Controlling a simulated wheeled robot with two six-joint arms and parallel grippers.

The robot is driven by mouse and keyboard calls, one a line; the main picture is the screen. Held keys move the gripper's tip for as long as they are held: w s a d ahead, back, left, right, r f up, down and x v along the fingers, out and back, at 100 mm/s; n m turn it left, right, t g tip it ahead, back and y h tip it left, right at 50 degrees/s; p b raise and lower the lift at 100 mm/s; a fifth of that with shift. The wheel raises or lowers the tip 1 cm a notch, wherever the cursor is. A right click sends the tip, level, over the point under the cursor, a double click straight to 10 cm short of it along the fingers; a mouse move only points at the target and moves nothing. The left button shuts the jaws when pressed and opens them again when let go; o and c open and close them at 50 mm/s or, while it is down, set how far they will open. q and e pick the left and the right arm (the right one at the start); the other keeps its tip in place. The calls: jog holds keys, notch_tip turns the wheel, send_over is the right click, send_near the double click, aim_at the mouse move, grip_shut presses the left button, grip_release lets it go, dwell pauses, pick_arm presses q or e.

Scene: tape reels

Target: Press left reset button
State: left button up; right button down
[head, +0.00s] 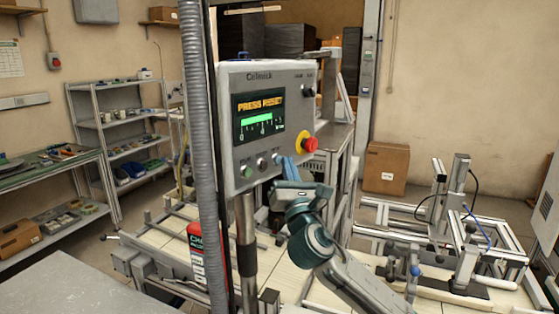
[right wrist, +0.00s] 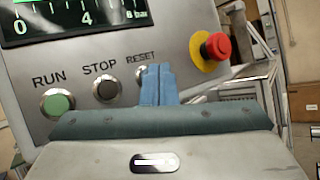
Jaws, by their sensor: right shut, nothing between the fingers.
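A grey control panel (head: 232,118) stands in the middle of the head view, its screen (head: 258,115) reading "PRESS RESET". Along its lower face sit a green RUN button (right wrist: 57,103), a dark STOP button (right wrist: 106,90) and a button under the RESET label (right wrist: 140,57). My right gripper (head: 289,168) is shut and empty, its blue fingertips (right wrist: 157,84) together in front of the RESET button. The fingers hide most of that button; I cannot tell whether they touch it. My left gripper is not in view.
A red emergency stop (head: 309,144) on a yellow ring sticks out of the panel just right of my fingers. A grey ribbed hose (head: 197,130) hangs left of the panel. Metal frames (head: 440,235) fill the right side, with a cardboard box (head: 386,167) behind.

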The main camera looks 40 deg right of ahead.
jog(key=shift+w, duration=0.35)
dwell(0.4)
jog(key=shift+s, duration=0.15)
jog(key=shift+s+d, duration=0.1)
jog(key=shift+s, duration=0.5)
jog(key=s, duration=0.3)
jog(key=s+b, duration=0.1)
jog(key=s, duration=0.1)
jog(key=shift+d, duration=0.4)
jog(key=shift+r, duration=0.1)
dwell(0.8)
